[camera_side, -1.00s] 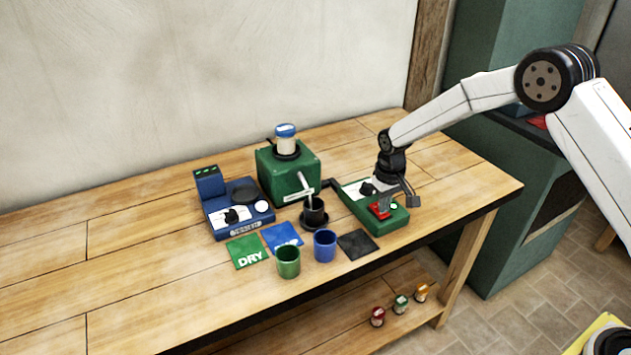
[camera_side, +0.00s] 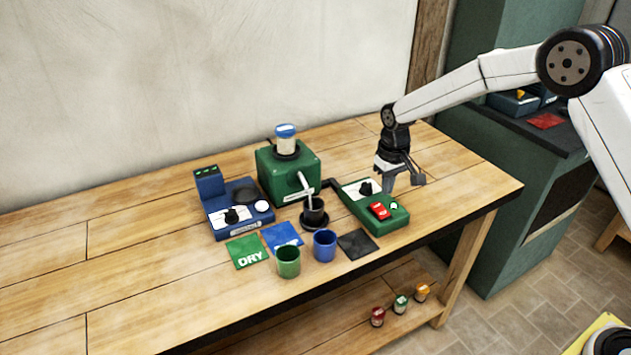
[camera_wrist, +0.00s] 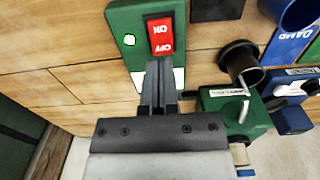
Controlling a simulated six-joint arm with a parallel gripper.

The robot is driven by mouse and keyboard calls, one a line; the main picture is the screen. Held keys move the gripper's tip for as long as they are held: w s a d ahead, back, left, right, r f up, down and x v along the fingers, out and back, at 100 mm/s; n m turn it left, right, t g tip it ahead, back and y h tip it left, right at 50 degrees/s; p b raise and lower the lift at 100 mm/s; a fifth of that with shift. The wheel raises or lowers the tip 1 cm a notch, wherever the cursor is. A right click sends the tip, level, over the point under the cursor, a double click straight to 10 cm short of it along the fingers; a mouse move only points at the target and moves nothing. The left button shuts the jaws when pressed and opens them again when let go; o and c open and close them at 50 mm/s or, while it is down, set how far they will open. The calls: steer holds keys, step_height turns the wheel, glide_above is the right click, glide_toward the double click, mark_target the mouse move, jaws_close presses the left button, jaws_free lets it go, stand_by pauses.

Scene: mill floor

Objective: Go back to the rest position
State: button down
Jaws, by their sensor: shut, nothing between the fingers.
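My gripper (camera_side: 388,187) is at the right part of the bench, just behind and right of the green switch box (camera_side: 395,222). In the wrist view my gripper (camera_wrist: 157,65) has its fingers together and empty. They point toward the red rocker switch (camera_wrist: 161,36), marked ON and OFF, on the green box. The red switch (camera_side: 379,211) is uncovered in the side view. A black knob (camera_side: 366,189) is on the box's white panel.
Left of the box stand a green grinder (camera_side: 275,178), a black cup (camera_side: 314,211) and a blue scale (camera_side: 215,190). A green cup (camera_side: 288,262) and a blue cup (camera_side: 325,246) stand in front. The bench (camera_side: 120,265) is clear at the left.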

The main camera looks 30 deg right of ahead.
steer(key=shift+r, duration=0.45)
steer(key=s+r+t, duration=0.1)
steer(key=s, duration=1.1)
steer(key=s+d+r+t, duration=0.1)
steer(key=s+r, duration=0.1)
steer(key=s, duration=1)
steer(key=shift+s+r+t, duration=0.3)
steer(key=shift+s, duration=0.05)
